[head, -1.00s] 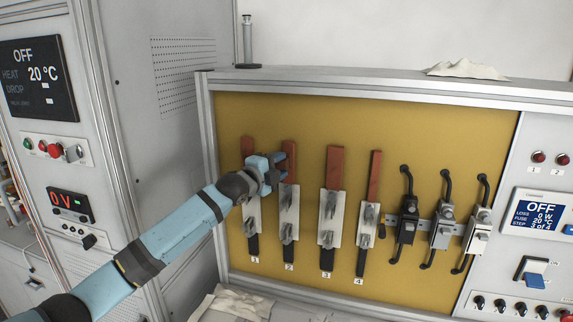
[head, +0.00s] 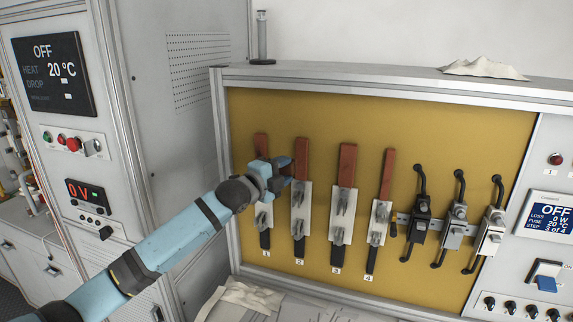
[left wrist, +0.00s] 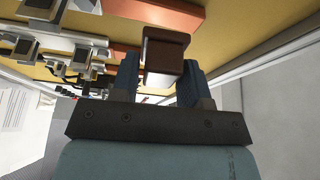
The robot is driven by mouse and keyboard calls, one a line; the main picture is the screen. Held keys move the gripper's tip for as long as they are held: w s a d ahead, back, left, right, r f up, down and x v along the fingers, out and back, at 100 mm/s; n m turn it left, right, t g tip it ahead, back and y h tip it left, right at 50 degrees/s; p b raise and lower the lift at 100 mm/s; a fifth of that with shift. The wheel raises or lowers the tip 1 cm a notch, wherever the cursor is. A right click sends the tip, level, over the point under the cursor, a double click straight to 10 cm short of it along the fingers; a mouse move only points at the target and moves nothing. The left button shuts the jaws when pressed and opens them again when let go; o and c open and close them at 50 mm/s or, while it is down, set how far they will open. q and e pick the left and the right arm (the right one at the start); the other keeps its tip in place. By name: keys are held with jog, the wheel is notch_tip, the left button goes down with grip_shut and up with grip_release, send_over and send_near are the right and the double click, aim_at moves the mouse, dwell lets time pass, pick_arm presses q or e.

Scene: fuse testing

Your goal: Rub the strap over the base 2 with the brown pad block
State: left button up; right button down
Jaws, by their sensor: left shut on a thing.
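Base 2 (head: 299,225) is a pale plate with metal clips on the yellow panel, above the label 2. The strap over it (head: 302,150) is a flat red-brown bar. My left gripper (head: 284,170) is at the lower part of this strap, covering some of its left side. The gripper is shut on the brown pad block (left wrist: 165,55), which shows between the fingers in the left wrist view. The block is hidden in the head view. I cannot tell whether it touches the strap. My right gripper is not in view.
Similar straps and bases stand on both sides: base 1 (head: 264,215) left, base 3 (head: 341,215) and base 4 (head: 380,220) right. Black-handled switches (head: 455,225) project further right. A grey cabinet (head: 165,150) stands left. White crumpled cloth (head: 240,298) lies below.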

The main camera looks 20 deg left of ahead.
pick_arm(q)
jog(key=shift+s, duration=0.4)
jog(key=shift+s, duration=0.1)
jog(key=shift+s+p, duration=0.35)
jog(key=shift+s, duration=1.1)
jog(key=shift+w, duration=0.1)
